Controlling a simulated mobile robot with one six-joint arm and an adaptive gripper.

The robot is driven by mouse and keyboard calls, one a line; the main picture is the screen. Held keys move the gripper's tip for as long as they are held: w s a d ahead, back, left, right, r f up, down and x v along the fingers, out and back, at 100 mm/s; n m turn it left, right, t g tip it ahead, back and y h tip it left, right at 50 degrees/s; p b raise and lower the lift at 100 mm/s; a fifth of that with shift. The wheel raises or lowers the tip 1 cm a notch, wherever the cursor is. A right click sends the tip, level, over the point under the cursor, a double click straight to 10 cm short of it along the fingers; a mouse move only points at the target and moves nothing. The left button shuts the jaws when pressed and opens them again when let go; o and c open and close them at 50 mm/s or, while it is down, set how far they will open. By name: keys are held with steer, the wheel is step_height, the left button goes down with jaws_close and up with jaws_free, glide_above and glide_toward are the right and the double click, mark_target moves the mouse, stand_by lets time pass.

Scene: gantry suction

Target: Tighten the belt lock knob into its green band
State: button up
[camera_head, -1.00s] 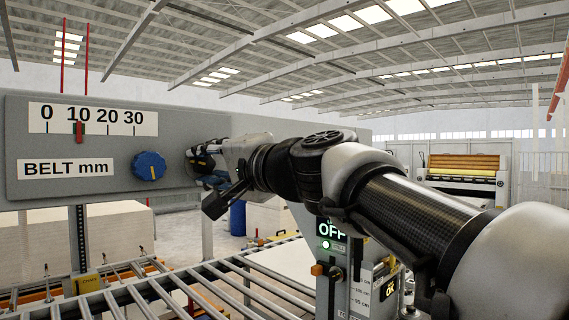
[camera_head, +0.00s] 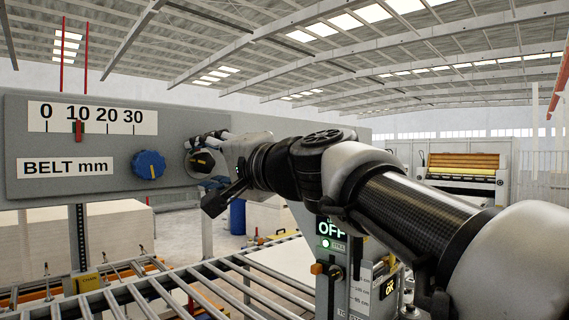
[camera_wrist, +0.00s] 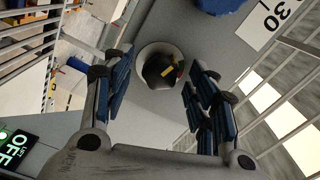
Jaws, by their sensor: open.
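The belt lock knob (camera_head: 202,162) is black with a yellow mark. It sits on a pale round plate at the right end of the grey panel. In the wrist view the black knob (camera_wrist: 158,72) shows a yellow mark at its upper right and a small red patch.
A blue knob (camera_head: 149,165) stands left of the lock knob. The BELT mm scale (camera_head: 108,118) has a red pointer (camera_head: 79,131) near 10. A roller conveyor (camera_head: 190,283) runs below. A post with an OFF display (camera_head: 332,228) stands under my arm.

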steer(key=v, duration=1.2)
steer(key=shift+r+p, duration=0.1)
steer(key=shift+p, duration=0.2)
steer(key=s+d+m+p, duration=0.3)
steer(key=m+p, duration=1)
steer(key=p, duration=0.6)
steer(key=p+x, duration=0.3)
steer(key=x, duration=1.3)
steer(key=shift+w+a, duration=0.25)
steer(key=shift+c, duration=0.6)
